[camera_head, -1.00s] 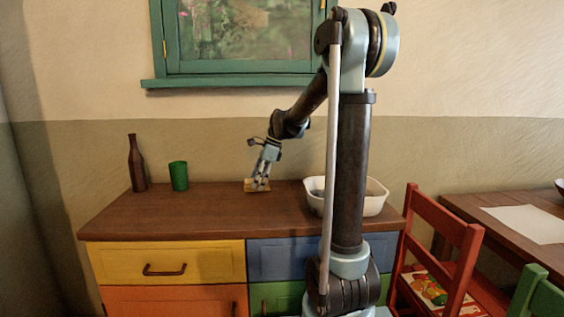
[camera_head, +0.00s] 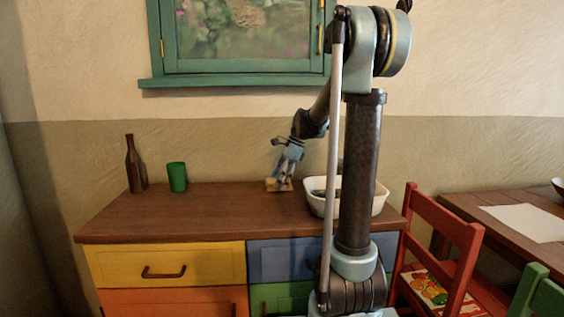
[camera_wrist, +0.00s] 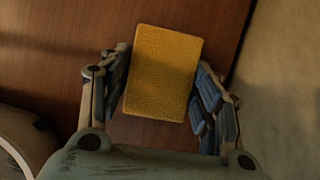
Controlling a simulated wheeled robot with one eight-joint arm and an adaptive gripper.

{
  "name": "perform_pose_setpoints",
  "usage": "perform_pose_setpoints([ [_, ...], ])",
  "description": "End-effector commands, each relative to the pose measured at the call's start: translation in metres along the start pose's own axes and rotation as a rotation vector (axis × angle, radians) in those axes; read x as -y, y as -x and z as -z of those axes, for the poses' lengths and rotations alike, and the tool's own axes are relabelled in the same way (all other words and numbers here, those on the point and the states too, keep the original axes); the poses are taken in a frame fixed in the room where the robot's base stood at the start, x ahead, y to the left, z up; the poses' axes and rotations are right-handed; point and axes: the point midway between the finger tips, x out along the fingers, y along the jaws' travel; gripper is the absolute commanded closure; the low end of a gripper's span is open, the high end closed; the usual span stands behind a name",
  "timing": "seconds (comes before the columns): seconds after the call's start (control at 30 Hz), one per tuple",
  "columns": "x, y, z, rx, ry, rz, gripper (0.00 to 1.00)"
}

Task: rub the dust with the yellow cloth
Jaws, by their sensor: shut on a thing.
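The yellow cloth (camera_wrist: 163,72) is a flat rectangular pad between the fingers of my gripper (camera_wrist: 165,95) in the wrist view. In the head view the cloth (camera_head: 278,186) is at the back of the brown counter top, just left of the white basin. My gripper (camera_head: 283,177) points down and is shut on the cloth, which is at or very near the counter surface; I cannot tell if it touches. No dust can be made out on the counter top (camera_head: 225,205) in either view.
A white basin (camera_head: 378,209) with something dark in it stands right of my gripper, partly behind my arm. A brown bottle (camera_head: 135,167) and a green cup (camera_head: 177,177) stand at the counter's left. The counter between cup and cloth is clear. A red chair (camera_head: 440,240) stands at right.

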Motion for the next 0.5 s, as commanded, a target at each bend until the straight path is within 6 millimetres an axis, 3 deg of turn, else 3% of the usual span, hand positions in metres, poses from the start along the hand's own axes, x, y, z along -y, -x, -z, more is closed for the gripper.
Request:
perform_pose_setpoints([
  [0.13,0.0,0.023,-0.008,0.0,-0.002,0.001,0.65],
  [0.5,0.0,0.052,-0.021,0.0,-0.002,0.001,0.65],
])
